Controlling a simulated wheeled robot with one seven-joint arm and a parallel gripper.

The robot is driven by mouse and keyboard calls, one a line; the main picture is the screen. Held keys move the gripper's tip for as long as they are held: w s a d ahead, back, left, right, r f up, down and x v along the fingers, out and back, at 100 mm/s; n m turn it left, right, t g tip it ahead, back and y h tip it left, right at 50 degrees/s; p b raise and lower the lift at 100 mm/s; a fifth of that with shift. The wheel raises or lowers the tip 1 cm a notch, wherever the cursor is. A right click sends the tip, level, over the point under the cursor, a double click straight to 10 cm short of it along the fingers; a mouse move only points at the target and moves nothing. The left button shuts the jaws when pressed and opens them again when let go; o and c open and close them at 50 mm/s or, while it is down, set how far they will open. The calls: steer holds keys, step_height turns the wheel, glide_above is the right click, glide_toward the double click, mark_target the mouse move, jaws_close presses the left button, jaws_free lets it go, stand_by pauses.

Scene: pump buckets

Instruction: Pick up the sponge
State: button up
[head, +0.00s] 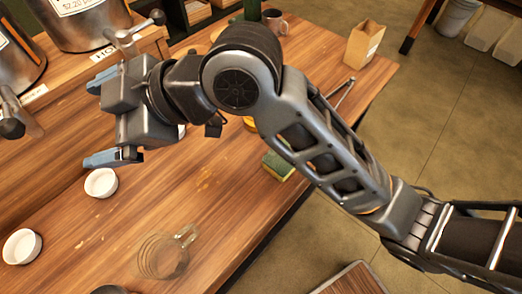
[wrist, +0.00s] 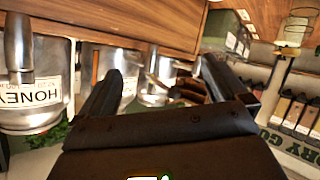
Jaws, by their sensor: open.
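The sponge (head: 278,166), green on top with a yellow layer, lies on the wooden table (head: 205,220) near its right edge in the head view. My forearm partly covers it there. My gripper (head: 101,117) is open and empty, held over the left part of the table, well to the left of the sponge. In the wrist view my gripper (wrist: 172,95) has its dark fingers spread apart with nothing between them. The sponge does not show in the wrist view.
White bowls (head: 101,182) and a clear glass pitcher (head: 163,256) stand on the table. Metal pump buckets (head: 85,22) line the back left. A paper bag (head: 364,43) stands at the far right corner. A mug (head: 274,20) is at the back.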

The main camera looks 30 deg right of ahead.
steer(key=s+d+f+n+g+h, duration=0.1)
steer(key=s+d+f+g+h, duration=0.1)
steer(key=d, duration=0.6)
steer(key=s+d+f+n+g+h+p, duration=0.1)
steer(key=d+f+n+g+h, duration=0.1)
steer(key=d+f+h, duration=0.3)
steer(key=s+d+f+n+g+h, duration=0.2)
steer(key=d+f+h, duration=0.2)
steer(key=d, duration=0.9)
steer(key=shift+s+f+g+p, duration=0.2)
steer(key=shift+f, duration=0.3)
steer(key=shift+s+f+g+p, duration=0.15)
steer(key=shift+f+g, duration=0.05)
steer(key=shift+f, duration=0.3)
steer(key=shift+s+d+f, duration=0.1)
steer(key=shift+d+f, duration=0.15)
steer(key=shift+d+f+p, duration=0.2)
steer(key=shift+f+p, duration=0.05)
steer(key=shift+f, duration=1.6)
steer(key=shift+d+f+p, duration=0.15)
steer(key=shift+f+p, duration=0.05)
steer(key=shift+f, duration=1.65)
steer(key=c, duration=1.2)
